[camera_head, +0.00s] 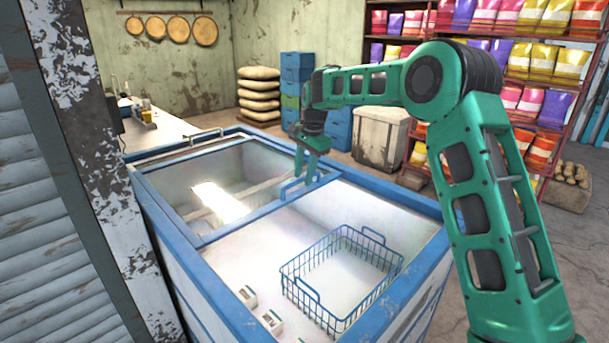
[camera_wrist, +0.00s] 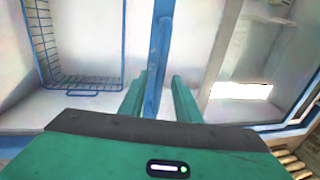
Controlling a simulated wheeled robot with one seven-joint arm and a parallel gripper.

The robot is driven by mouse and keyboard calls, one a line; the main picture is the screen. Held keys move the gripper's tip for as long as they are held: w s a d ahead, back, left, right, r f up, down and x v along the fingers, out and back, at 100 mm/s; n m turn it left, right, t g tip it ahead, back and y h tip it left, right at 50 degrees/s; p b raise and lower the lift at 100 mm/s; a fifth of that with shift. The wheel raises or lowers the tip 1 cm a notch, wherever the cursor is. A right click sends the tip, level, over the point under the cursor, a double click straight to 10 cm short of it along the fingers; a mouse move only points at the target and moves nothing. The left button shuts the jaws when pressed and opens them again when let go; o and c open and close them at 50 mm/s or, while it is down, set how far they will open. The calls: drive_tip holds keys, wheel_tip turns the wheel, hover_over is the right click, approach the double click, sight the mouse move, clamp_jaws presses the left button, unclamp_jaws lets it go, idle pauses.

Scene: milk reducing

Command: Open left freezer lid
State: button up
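The chest freezer (camera_head: 222,262) has a blue frame and two top sections. The left freezer lid (camera_head: 192,182) looks like a glass pane with a bright reflection, lying flat over the left section; it also shows at the right of the wrist view (camera_wrist: 230,108). A blue handle (camera_head: 290,190) stands near the middle divider. My gripper (camera_head: 307,168) is above the divider beside this handle, pointing down. In the wrist view my gripper (camera_wrist: 160,80) has its two green fingers apart, with a blue bar (camera_wrist: 159,60) between them in the picture. Contact cannot be told.
A blue wire basket (camera_head: 341,277) sits in the right section, with small white items near its front left corner. A metal post (camera_head: 105,170) stands close at the left. Shelves of colourful bags (camera_head: 520,100) and blue crates (camera_head: 296,70) are behind.

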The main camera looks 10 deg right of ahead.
wheel_tip(320, 180, up, 10)
drive_tip(key=s+d, duration=0.1)
drive_tip(key=shift+s+r, duration=0.25)
drive_tip(key=shift+s, duration=0.05)
drive_tip(key=shift+d, duration=0.15)
